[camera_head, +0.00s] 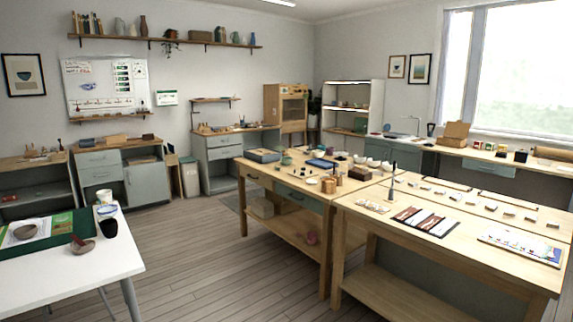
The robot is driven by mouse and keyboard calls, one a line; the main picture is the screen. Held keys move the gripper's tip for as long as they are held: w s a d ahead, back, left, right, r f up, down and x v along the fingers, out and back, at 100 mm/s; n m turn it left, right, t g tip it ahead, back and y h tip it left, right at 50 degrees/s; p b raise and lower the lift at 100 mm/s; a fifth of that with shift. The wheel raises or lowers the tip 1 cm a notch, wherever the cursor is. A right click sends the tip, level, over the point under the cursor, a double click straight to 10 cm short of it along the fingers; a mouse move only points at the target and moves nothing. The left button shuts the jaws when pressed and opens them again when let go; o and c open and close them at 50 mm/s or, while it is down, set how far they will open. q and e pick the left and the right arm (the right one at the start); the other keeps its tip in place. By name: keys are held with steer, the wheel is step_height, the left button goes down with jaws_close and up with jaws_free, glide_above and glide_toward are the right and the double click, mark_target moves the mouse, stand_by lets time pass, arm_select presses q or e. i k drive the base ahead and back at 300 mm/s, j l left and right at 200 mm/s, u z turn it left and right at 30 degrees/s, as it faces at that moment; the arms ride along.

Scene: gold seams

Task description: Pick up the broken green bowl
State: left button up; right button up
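A small green object (286,159) sits on the middle wooden workbench (262,175), toward its far left part, beside a blue-grey box (263,155). It may be the green bowl, but it is too small to tell its shape or any break. Neither of my grippers shows in the head view.
A white table (125,262) at the left front holds a grey bowl (26,231), a dark cup (109,228) and a green mat (40,250). A nearer wooden workbench (385,228) stands at right. Open wooden floor (190,255) lies between them.

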mark_target(286, 161)
steer(key=i+j+u, duration=0.1)
steer(key=i+u, duration=0.4)
steer(key=i, duration=0.15)
steer(key=i+z, duration=0.3)
steer(key=i, duration=2.3)
steer(key=i+j+u, duration=0.35)
steer(key=i, duration=0.45)
steer(key=i+u, duration=0.35)
steer(key=i, duration=0.45)
steer(key=i+l+u, duration=0.25)
steer(key=i+u, duration=0.15)
steer(key=i, duration=0.35)
steer(key=i+u, duration=0.1)
steer(key=i, duration=2.15)
steer(key=i+z, duration=0.15)
steer(key=z, duration=2.6)
